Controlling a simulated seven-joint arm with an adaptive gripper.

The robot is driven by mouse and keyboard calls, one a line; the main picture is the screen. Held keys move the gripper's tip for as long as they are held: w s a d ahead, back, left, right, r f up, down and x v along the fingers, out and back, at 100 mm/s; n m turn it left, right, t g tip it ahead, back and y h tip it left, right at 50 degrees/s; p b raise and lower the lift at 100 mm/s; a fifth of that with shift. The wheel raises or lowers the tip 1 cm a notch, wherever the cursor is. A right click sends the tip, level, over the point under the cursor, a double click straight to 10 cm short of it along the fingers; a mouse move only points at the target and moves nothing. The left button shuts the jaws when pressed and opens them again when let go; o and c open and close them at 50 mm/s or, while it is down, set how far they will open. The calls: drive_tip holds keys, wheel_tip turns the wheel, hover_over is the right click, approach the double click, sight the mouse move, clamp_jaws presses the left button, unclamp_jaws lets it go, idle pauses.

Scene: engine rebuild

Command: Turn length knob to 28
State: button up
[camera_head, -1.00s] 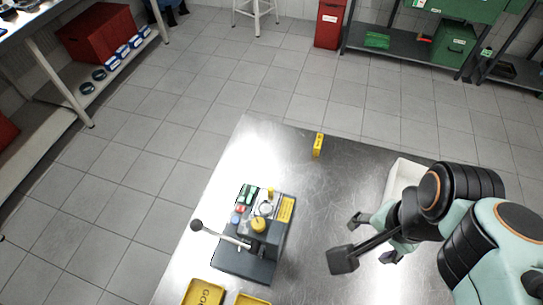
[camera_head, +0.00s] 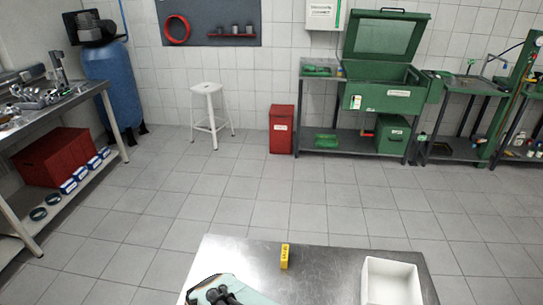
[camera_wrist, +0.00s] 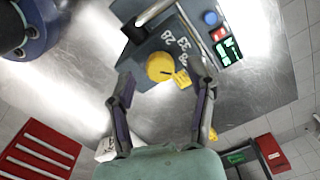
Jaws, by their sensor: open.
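The yellow round knob (camera_wrist: 159,67) sits on a grey device (camera_wrist: 140,75) in the wrist view. A dark pointer line shows on the knob. White numbers are printed above and to the right of it, among them 28 (camera_wrist: 166,34) and 33 (camera_wrist: 183,44); another lies partly by a yellow tag (camera_wrist: 182,79). My gripper (camera_wrist: 166,82) is open, with one finger on each side of the picture and the knob beyond and between the tips. I cannot tell the height gap; no contact shows. The device and knob are not in the head view.
The device also has a metal rod lever (camera_wrist: 152,12), a blue button (camera_wrist: 210,18), a red button (camera_wrist: 218,34) and a green display (camera_wrist: 230,52). On the metal table (camera_head: 325,275) stand a yellow block (camera_head: 284,256) and a white bin (camera_head: 390,284).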

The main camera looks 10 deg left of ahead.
drive_tip(key=shift+f, duration=0.6)
clamp_jaws()
drive_tip(key=shift+n, duration=0.3)
drive_tip(key=n, duration=0.4)
drive_tip(key=shift+n, duration=0.3)
drive_tip(key=n, duration=0.9)
drive_tip(key=shift+n, duration=0.4)
drive_tip(key=n, duration=0.4)
drive_tip(key=shift+n, duration=0.3)
